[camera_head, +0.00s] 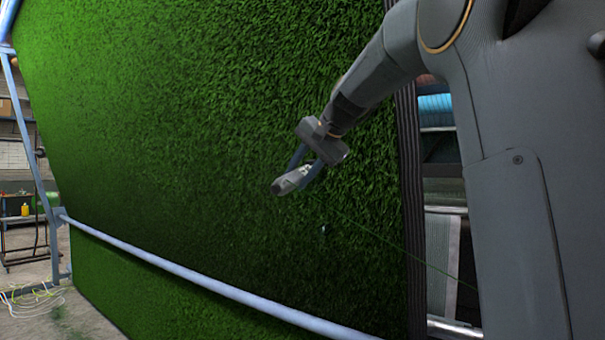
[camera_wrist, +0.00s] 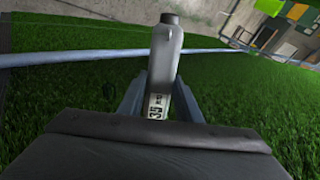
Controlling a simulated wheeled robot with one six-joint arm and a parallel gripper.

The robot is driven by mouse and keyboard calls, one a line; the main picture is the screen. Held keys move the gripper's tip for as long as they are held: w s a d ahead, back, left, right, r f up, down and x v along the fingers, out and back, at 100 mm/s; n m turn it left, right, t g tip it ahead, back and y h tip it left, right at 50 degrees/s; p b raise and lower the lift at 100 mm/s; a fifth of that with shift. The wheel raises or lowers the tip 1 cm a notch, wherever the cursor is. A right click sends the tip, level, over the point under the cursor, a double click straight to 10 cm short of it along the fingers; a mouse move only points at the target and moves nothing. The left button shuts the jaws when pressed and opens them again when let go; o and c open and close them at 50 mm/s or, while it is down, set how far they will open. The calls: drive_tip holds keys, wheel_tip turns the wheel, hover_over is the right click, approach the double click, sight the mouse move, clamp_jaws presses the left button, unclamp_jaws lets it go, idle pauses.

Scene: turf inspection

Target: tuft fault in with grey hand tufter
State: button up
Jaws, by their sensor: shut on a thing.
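The grey hand tufter (camera_head: 288,184) is held in my gripper (camera_head: 308,170), in front of the green turf (camera_head: 200,110). In the wrist view the tufter (camera_wrist: 166,60) stands between the two fingers, with a dark cap and a printed label. A thin green strand (camera_head: 400,249) runs from near the tufter to the lower right. A small dark and pale spot (camera_head: 323,230) shows on the turf below my gripper; I cannot tell if it is the fault. Whether the tufter touches the turf is unclear.
A pale blue bar (camera_head: 200,262) crosses in front of the lower turf, below my gripper. A dark edge strip (camera_head: 408,200) borders the turf on the right, with rolls (camera_head: 437,110) behind. A cart (camera_head: 25,235) stands at far left.

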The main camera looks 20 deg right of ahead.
drive_tip(key=shift+w+a+r+p, duration=0.1)
drive_tip(key=shift+w+a+p, duration=0.3)
drive_tip(key=shift+w, duration=0.2)
drive_tip(key=shift+w+a+r+p, duration=0.1)
drive_tip(key=shift+w+a+p, duration=0.25)
drive_tip(key=shift+w, duration=0.2)
drive_tip(key=shift+w+a+p, duration=0.3)
drive_tip(key=shift+w+a, duration=0.05)
drive_tip(key=shift+w, duration=0.1)
drive_tip(key=shift+w, duration=0.1)
drive_tip(key=shift+w+a+f+p, duration=0.15)
drive_tip(key=shift+w+a+p, duration=0.3)
drive_tip(key=shift+w+a, duration=0.2)
drive_tip(key=s+a+f+b, duration=0.2)
drive_tip(key=s+a, duration=0.2)
drive_tip(key=a, duration=0.2)
drive_tip(key=shift+s+a, duration=0.15)
drive_tip(key=shift+s, duration=0.15)
drive_tip(key=shift+f, duration=0.1)
